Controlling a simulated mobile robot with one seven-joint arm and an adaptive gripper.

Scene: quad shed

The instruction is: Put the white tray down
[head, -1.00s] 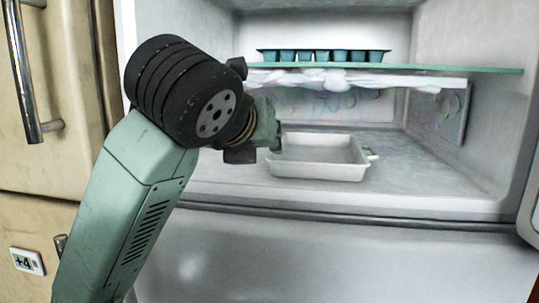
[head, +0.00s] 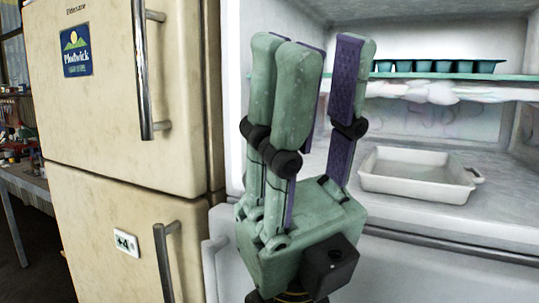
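The white tray (head: 400,187) sits flat on the floor of an open freezer compartment, at the right of the head view. It is a shallow rectangular dish with a small handle at its right end, and it looks empty. My gripper (head: 325,60) points upward in front of the compartment's left side. Its fingers with purple pads stand apart with nothing between them. It is left of the tray, nearer the camera, and clear of it.
A glass shelf (head: 440,77) above the tray carries a teal ice cube tray (head: 435,66), with frost hanging below. A closed cream refrigerator (head: 120,100) with metal handles stands at the left. A cluttered workbench (head: 28,185) is at the far left.

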